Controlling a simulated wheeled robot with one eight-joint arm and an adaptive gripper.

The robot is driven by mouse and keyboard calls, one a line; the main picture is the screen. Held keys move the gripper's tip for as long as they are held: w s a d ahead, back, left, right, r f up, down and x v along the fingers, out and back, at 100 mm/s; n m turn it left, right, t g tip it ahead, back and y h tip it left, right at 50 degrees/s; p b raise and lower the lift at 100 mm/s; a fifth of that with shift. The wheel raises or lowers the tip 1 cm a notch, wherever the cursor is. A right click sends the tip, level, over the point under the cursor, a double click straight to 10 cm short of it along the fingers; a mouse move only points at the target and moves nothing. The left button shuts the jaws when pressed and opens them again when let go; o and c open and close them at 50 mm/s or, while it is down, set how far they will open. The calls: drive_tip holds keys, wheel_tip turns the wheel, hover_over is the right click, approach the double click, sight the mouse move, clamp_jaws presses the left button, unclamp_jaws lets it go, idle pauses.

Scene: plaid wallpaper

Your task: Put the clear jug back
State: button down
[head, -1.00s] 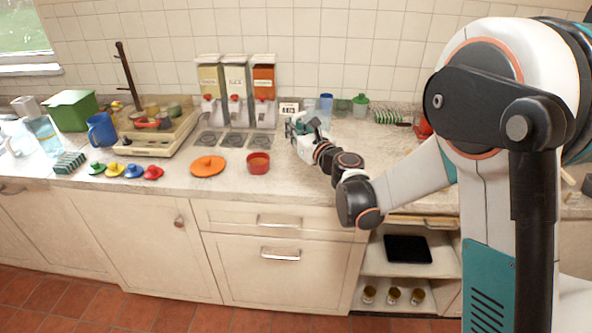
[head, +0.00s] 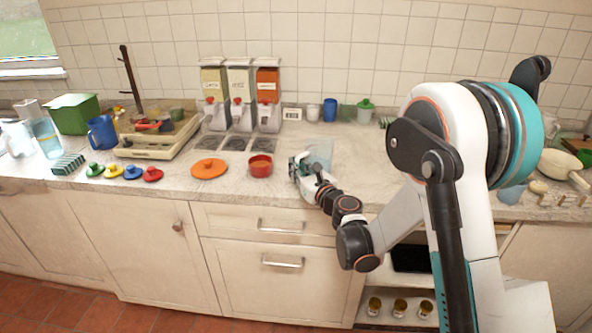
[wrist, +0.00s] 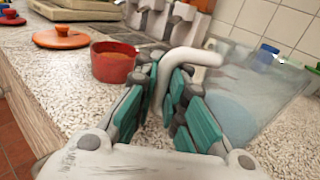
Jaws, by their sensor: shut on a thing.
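The clear jug (wrist: 262,75) fills the right of the wrist view, see-through and tilted in that picture, with a pale handle (wrist: 200,57). My gripper (wrist: 170,85) is shut on this handle, its teal fingers on either side. In the head view the jug (head: 319,153) shows as a faint bluish shape just right of my gripper (head: 301,166), over the front part of the counter. Whether its base touches the counter is hard to tell.
A red pot (head: 260,166) and an orange lid (head: 209,169) sit left of my gripper. Three dispensers (head: 240,95) stand behind, with a small label (head: 292,114), a blue cup (head: 330,110) and a green-lidded jar (head: 365,110) along the wall. The counter between is clear.

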drive_tip(key=c, duration=1.7)
unclamp_jaws()
drive_tip(key=shift+o, duration=0.2)
